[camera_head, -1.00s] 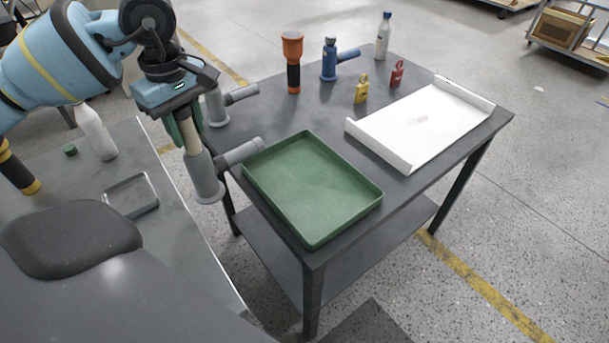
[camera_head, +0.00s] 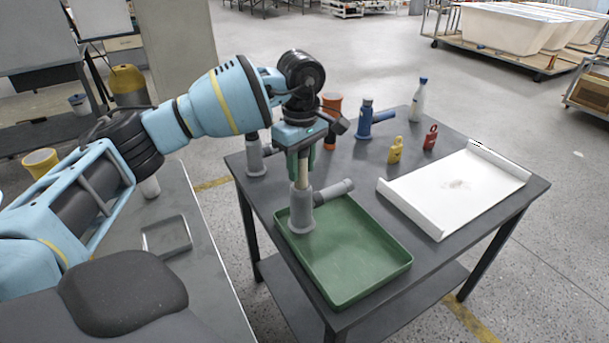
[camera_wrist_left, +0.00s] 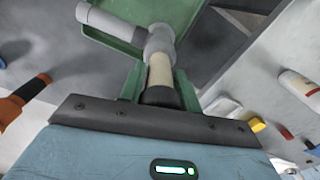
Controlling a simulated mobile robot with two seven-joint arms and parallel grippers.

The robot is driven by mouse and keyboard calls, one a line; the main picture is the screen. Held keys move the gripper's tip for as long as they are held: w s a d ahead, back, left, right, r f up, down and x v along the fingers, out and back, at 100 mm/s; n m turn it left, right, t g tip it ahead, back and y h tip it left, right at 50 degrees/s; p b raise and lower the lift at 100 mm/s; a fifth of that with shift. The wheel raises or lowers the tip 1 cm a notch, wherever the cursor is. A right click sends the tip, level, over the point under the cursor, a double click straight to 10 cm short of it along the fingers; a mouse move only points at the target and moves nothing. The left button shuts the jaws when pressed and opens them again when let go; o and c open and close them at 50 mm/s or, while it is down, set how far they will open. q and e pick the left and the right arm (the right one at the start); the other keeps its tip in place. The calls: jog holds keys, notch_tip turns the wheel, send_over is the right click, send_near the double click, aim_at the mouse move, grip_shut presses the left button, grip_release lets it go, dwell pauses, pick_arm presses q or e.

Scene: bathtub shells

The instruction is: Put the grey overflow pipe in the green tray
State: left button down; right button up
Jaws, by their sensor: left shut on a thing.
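My left gripper (camera_head: 302,165) is shut on the grey overflow pipe (camera_head: 301,214), which hangs upright below it with its side branch pointing right. The pipe has a beige neck between the green fingers. It is over the back left corner of the green tray (camera_head: 376,283); I cannot tell whether its lower end touches the tray floor. In the left wrist view the pipe (camera_wrist_left: 160,45) shows beyond the fingers (camera_wrist_left: 158,85), with the green tray (camera_wrist_left: 208,40) behind it. The visible tray floor is bare. My right gripper is not in view.
A second grey pipe (camera_head: 254,156) stands at the table's back left. An orange and black torch (camera_head: 331,105) is partly hidden behind my arm. A white tray (camera_head: 455,190) lies right.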

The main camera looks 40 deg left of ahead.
aim_at(305, 175)
pick_arm(q)
jog(key=shift+w+d, duration=0.15)
jog(key=shift+w, duration=0.1)
notch_tip(305, 175, down, 4)
jog(key=shift+w+r, duration=0.15)
jog(key=shift+r, duration=0.05)
jog(key=c, duration=1)
grip_release()
jog(key=shift+r, duration=0.1)
notch_tip(305, 175, up, 12)
jog(key=shift+d+f, duration=0.1)
